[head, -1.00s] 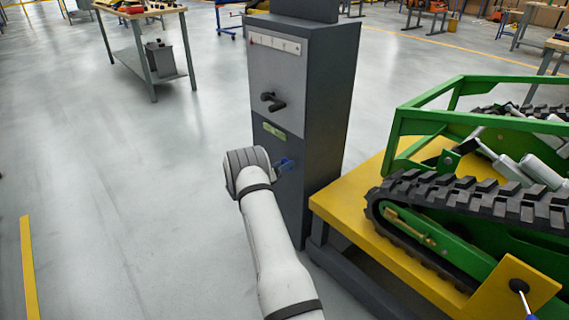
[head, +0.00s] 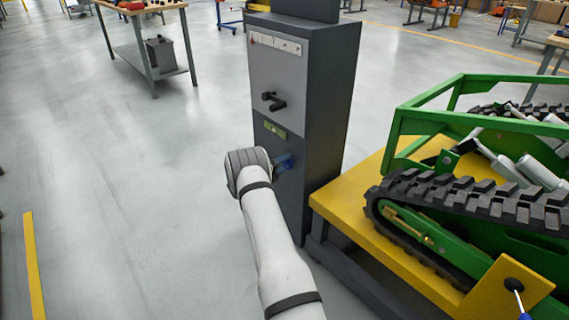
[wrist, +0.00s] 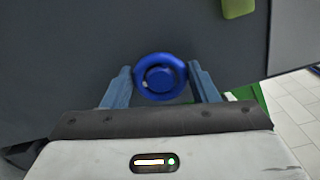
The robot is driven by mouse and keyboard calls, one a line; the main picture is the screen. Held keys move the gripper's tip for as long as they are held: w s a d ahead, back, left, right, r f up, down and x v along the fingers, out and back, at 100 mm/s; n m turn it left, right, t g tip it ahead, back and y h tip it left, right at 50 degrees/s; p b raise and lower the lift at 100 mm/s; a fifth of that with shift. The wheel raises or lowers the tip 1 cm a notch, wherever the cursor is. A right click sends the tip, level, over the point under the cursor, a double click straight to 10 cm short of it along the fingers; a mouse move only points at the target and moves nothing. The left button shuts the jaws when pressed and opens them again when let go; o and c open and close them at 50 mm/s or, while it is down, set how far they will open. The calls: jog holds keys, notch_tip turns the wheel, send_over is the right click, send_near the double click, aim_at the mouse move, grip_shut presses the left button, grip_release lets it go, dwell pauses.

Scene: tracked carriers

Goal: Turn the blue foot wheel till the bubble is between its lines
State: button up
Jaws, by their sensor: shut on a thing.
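The blue foot wheel (wrist: 160,78), a round knob with a raised hub, sits low on the dark grey cabinet's front. My gripper (wrist: 161,74) is shut on it, with one blue-grey finger on each side of its rim. In the head view my gripper (head: 282,162) is at the cabinet's lower front, largely behind my own wrist, and the wheel cannot be made out clearly there. A green bubble level (head: 275,131) is on the cabinet above the wheel. Part of it shows in the wrist view (wrist: 238,8). Its bubble and lines are too small or cut off to read.
The grey cabinet (head: 325,110) has a black handle (head: 273,101) above the level. A yellow-topped bench (head: 345,205) bearing a green tracked carrier (head: 430,120) stands close on the right. Open floor (head: 130,200) lies to the left.

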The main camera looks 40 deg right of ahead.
jog(key=shift+a+f+n, duration=0.15)
jog(key=shift+n, duration=0.25)
jog(key=o, duration=0.8)
jog(key=shift+o, duration=0.8)
jog(key=a+p, duration=0.2)
jog(key=a, duration=0.5)
jog(key=shift+s+a, duration=0.3)
